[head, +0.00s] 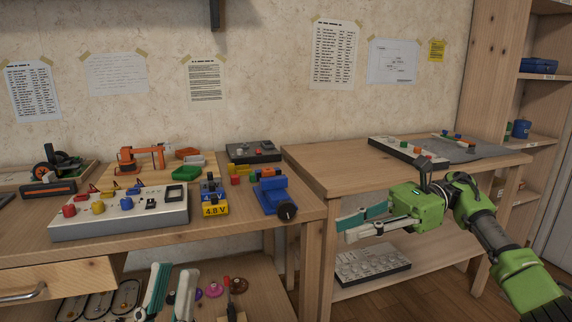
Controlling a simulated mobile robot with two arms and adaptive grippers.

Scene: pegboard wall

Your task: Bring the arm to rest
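My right arm comes in from the right, and its green gripper (343,230) hangs in front of the right-hand table, with its fingers pointing left. Its teal-padded fingers are apart, with nothing between them. My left gripper (170,279) shows at the bottom edge, in front of the left workbench. Only its two upright fingers are in view, apart and empty; the rest of that arm is out of the picture.
The left workbench (115,245) holds a grey control box (120,222), a blue vise (275,196), yellow-and-blue battery blocks (214,208) and an orange robot-arm model (140,156). The right table (335,175) is bare on its left. A shelf unit (490,75) stands at right.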

